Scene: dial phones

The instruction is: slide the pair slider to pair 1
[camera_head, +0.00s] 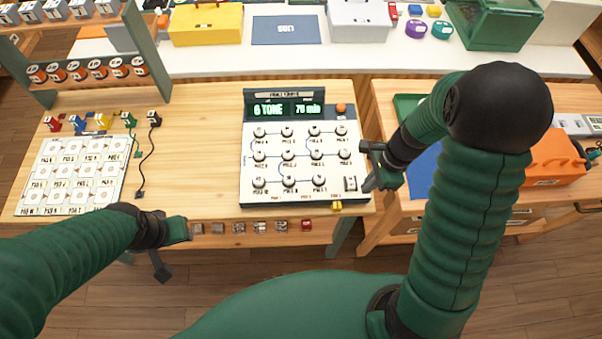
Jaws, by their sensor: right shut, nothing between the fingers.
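The white dial panel (248,180) lies on the wooden table, with rows of round knobs and a green-lit display (287,109) reading "6 TONE" and what looks like "76 min". A small yellow tab (336,205), which looks like the pair slider, sits at the panel's front edge near its right end. Small labels run along that edge, too small to read surely. My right gripper (369,170) is shut and empty beside the panel's right edge, above and right of the yellow tab. My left gripper (180,231) is at the table's front edge, left of the panel; its jaw state is unclear.
A white card grid (70,175) and coloured plugs with a black cable (150,155) are at left. Small blocks (260,227) line the table's front face. A second table with an orange case (555,160) stands at right.

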